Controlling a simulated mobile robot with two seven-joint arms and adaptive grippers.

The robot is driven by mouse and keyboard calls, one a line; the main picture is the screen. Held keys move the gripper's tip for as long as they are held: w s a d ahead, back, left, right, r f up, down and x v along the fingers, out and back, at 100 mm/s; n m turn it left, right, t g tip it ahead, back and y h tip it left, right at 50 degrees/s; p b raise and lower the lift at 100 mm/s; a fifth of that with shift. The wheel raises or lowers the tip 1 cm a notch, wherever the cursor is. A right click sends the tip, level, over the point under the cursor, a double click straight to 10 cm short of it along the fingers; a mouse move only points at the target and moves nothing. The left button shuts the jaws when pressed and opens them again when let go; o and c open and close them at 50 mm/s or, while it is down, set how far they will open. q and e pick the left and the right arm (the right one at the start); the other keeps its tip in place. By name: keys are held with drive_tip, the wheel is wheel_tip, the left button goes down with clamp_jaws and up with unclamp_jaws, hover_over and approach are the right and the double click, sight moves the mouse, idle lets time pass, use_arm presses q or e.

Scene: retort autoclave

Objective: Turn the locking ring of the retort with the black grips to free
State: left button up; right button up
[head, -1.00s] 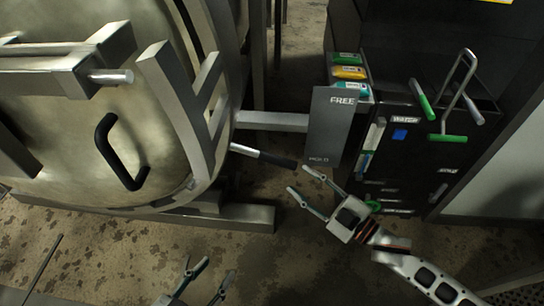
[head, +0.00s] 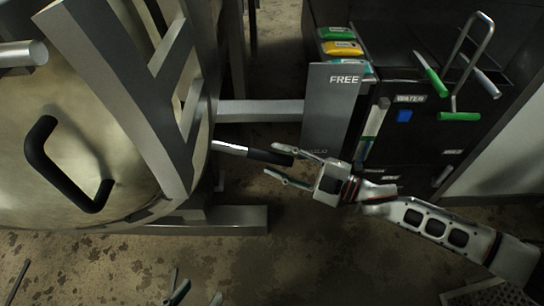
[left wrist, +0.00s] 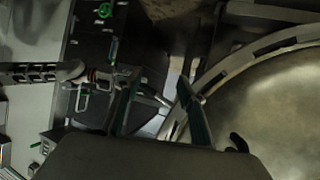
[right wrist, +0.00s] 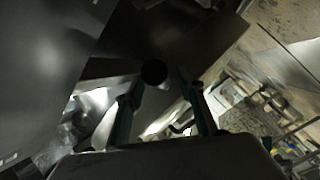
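The retort's round metal door and ring (head: 185,110) fill the left of the head view. A bar with a black grip (head: 268,156) sticks out from the ring to the right. My right gripper (head: 283,161) is open, its two fingers on either side of the grip's end. In the right wrist view, the grip's round black end (right wrist: 154,72) shows between the open fingertips; I cannot tell whether they touch it. My left gripper (head: 195,291) is at the bottom edge of the head view; the left wrist view shows its fingers (left wrist: 158,88) apart and empty.
A grey plate marked FREE (head: 330,110) stands just right of the grip. Behind it is a black cabinet (head: 420,140) with green-handled tools (head: 460,115). A black U-shaped handle (head: 55,165) is on the door. A metal beam (head: 215,220) runs low under the ring.

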drive_tip(key=shift+x, duration=1.05)
